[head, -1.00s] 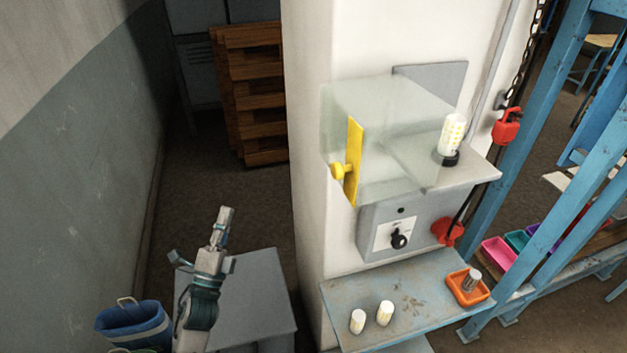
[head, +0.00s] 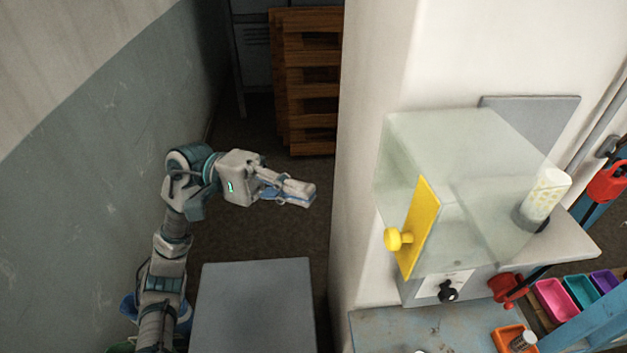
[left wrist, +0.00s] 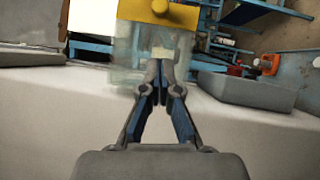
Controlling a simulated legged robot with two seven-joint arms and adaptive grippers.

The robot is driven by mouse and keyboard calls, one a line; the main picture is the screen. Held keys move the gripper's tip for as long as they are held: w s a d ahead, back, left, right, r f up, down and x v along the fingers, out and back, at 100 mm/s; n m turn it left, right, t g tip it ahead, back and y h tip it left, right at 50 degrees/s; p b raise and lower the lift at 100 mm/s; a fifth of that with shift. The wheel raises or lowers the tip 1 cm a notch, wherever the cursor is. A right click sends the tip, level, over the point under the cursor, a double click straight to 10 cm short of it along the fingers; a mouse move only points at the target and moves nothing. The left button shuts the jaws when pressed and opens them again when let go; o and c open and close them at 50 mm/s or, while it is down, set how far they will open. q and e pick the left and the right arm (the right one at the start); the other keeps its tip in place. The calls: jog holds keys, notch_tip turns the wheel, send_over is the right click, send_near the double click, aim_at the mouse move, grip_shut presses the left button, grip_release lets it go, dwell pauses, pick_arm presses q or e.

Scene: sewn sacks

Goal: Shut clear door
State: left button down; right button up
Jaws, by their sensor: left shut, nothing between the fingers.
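The clear door (head: 465,215) is a see-through panel at the clear box on the white pillar. It has a yellow edge strip (head: 420,228) with a round yellow knob (head: 397,239) on its left side. The clear faces overlap, so I cannot tell how far the door stands from its frame. My left gripper (head: 306,193) is shut and empty, left of the knob and apart from it, pointing right. In the left wrist view the shut fingers (left wrist: 160,82) point up toward the clear panel, with the yellow strip (left wrist: 150,10) at the top edge. My right gripper is not in view.
The white pillar (head: 365,180) rises close right of my left gripper. A white cylinder (head: 546,190) stands on the grey shelf (head: 575,240) beside the clear box. A black knob (head: 448,291) is below. A grey box top (head: 254,305) lies below my left arm.

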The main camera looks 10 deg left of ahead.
aim_at(405, 233)
pick_arm(q)
jog(key=p+x, duration=0.1)
jog(key=x, duration=0.2)
jog(key=s+p+x, duration=0.1)
jog(key=x, duration=0.2)
jog(key=p+x, duration=0.1)
jog(key=x, duration=0.3)
jog(key=shift+s+a+r, duration=0.1)
jog(key=shift+s, duration=0.1)
jog(key=shift+s+p, duration=0.3)
jog(key=shift+p, duration=0.05)
jog(key=shift+w, duration=0.1)
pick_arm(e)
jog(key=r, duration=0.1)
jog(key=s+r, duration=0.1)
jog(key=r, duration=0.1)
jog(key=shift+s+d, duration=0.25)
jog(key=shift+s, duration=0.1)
pick_arm(q)
jog(key=shift+a, duration=0.1)
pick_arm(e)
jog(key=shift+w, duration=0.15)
